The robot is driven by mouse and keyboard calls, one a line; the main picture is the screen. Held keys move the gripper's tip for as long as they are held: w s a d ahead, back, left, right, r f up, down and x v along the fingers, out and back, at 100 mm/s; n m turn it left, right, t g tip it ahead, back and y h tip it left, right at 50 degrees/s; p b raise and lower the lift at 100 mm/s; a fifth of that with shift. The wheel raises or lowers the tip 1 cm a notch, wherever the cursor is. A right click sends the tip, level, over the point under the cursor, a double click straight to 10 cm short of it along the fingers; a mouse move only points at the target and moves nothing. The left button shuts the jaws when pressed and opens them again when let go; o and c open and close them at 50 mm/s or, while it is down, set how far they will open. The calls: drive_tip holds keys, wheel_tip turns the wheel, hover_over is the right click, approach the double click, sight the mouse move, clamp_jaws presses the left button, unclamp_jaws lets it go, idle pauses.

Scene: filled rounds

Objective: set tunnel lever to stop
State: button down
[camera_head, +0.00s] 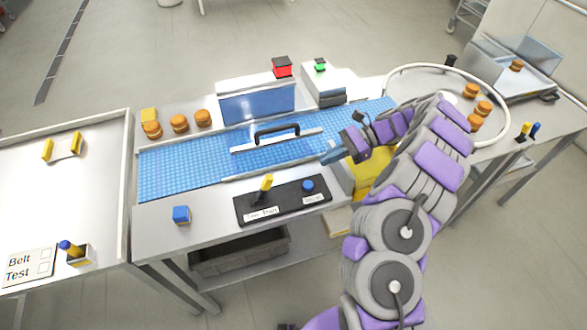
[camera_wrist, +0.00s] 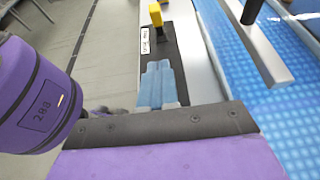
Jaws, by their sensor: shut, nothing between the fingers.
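A lever with a yellow grip (camera_head: 266,185) stands on a black panel (camera_head: 290,200) at the front edge of the belt table; it leans slightly to the right. White labels lie in front of it, too small to read surely. The lever also shows at the top of the wrist view (camera_wrist: 156,16). A blue tunnel cover (camera_head: 258,106) stands at the back of the belt. My gripper (camera_head: 328,157) is shut and empty, above the belt table's right part, to the right of and apart from the lever. Its blue-grey fingers (camera_wrist: 158,85) point toward the panel in the wrist view.
A blue round button (camera_head: 308,185) sits right of the lever on the panel. A black handle on a bar (camera_head: 277,132) crosses the blue belt (camera_head: 180,170). Red (camera_head: 282,67) and green (camera_head: 320,65) buttons stand behind.

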drive_tip(key=b, duration=0.2)
approach(264, 189)
drive_tip(key=shift+w+d+f, duration=0.25)
drive_tip(key=shift+w+f, duration=0.1)
drive_tip(key=shift+f, duration=0.25)
drive_tip(key=shift+w+d+f, duration=0.2)
drive_tip(key=shift+w+f, duration=0.15)
drive_tip(key=shift+f, duration=0.2)
drive_tip(key=a, duration=0.1)
drive_tip(key=a+r+b, duration=0.1)
drive_tip(key=shift+s+a, duration=0.35)
drive_tip(key=shift+s+a+r, duration=0.2)
drive_tip(key=shift+a+r, duration=0.05)
drive_tip(key=shift+a, duration=0.25)
drive_tip(key=shift+a, duration=0.1)
drive_tip(key=shift+r, duration=0.1)
